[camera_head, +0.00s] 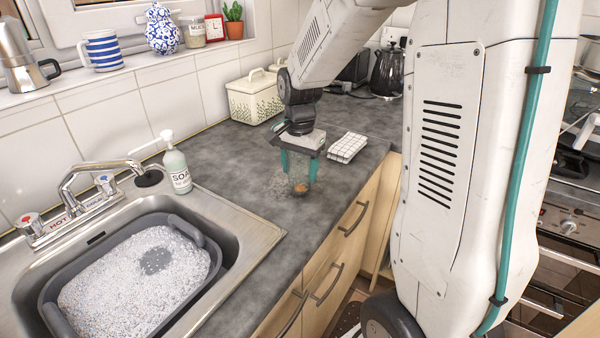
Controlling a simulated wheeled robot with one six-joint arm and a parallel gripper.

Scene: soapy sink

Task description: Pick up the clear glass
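The clear glass (299,184) stands upright on the grey counter, right of the sink, with something orange-brown showing at its bottom. My gripper (299,168) points down over the glass, with one teal finger on each side of its upper part. I cannot tell whether the fingers touch the glass or stand slightly apart from it. The rim of the glass is hidden under the gripper.
A folded checked cloth (347,147) lies close to the right of my gripper. A soap bottle (177,168) stands by the steel sink (245,238), which holds a grey basin (186,225) of suds. A cream crock (254,97) is behind. The counter front edge is near the glass.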

